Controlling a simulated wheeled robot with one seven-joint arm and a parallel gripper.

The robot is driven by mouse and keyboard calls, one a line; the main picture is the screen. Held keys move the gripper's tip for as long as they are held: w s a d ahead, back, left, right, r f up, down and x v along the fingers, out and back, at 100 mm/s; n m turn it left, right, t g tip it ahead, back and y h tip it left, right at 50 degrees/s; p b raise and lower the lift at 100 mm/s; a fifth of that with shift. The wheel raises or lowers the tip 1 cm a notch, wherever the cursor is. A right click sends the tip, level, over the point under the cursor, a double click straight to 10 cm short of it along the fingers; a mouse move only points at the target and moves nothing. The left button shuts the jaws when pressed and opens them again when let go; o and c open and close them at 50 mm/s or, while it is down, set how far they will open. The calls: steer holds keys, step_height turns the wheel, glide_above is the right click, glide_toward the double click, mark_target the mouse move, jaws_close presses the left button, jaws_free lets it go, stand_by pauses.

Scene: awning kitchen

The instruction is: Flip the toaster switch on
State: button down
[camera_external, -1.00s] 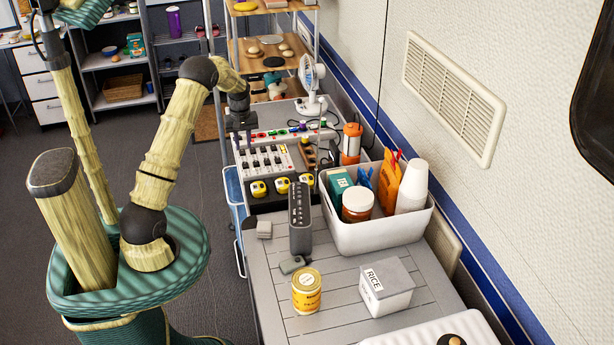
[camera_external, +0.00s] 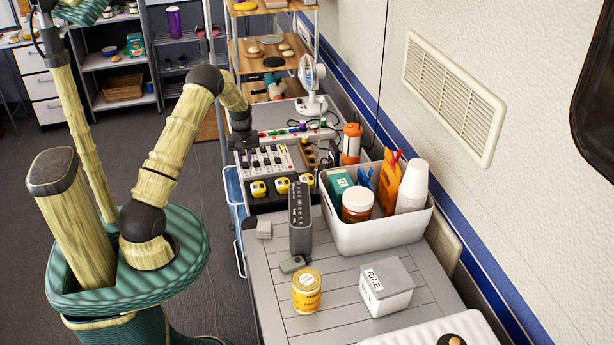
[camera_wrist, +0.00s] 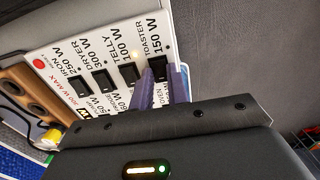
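The white switch panel (camera_external: 268,160) stands on the counter and has rows of black rocker switches. In the wrist view, the panel (camera_wrist: 92,48) shows the labels IRON, DRYER, TELLY and TOASTER. The black toaster switch (camera_wrist: 158,68) is at the right end of its row, beside "TOASTER 150 W". My gripper (camera_wrist: 164,76) has its two lavender fingers apart, with the toaster switch showing between the tips. Contact cannot be told, and the gripper body hides the lower part of the panel. In the external view, my gripper (camera_external: 243,143) is low at the panel's far left end.
A dark upright device (camera_external: 300,217) and a white bin (camera_external: 345,238) of items stand nearer. A white fan (camera_external: 311,85) and an orange cylinder (camera_external: 351,143) are beyond.

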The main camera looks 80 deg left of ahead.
steer(key=shift+a+r+p, duration=0.1)
steer(key=shift+p, duration=0.25)
steer(key=shift+h+p, duration=0.3)
steer(key=shift+h, duration=0.1)
steer(key=shift+a+h+p, duration=0.3)
steer(key=shift+h+p, duration=0.35)
steer(key=shift+h, duration=0.45)
steer(key=c, duration=1.6)
jaws_free()
steer(key=shift+c, duration=0.2)
steer(key=b+v, duration=0.1)
steer(key=v, duration=1.6)
